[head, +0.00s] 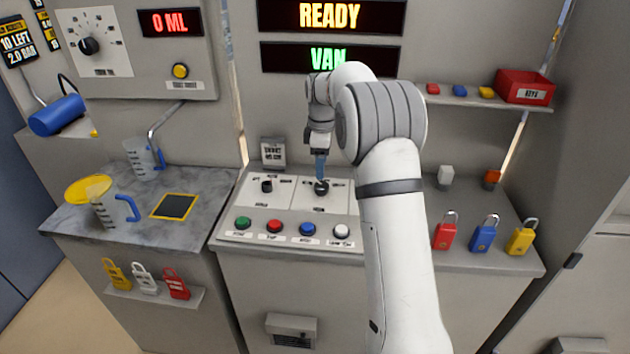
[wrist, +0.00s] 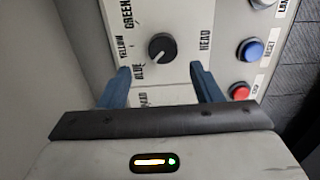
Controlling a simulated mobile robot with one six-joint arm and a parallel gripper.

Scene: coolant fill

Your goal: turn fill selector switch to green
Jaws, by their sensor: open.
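The selector switch is a round black knob (wrist: 162,47) on a white plate, with the labels GREEN, YELLOW and BLUE along its left side in the wrist view. Its small pale mark appears to point down-left, towards BLUE. In the head view it is the right-hand black knob (head: 322,188) on the sloped panel. My gripper (wrist: 159,68) is open, with one blue finger low on either side of the knob's line, and the knob lies just beyond the fingertips. In the head view my gripper (head: 320,178) points down right over the knob; contact cannot be told.
A second black knob (head: 266,186) sits to the left on the same panel. Green (head: 243,223), red (head: 275,226), blue (head: 307,229) and white (head: 341,230) buttons line the front. Padlocks stand at the right, including a red one (head: 446,232). The display reads READY (head: 330,16).

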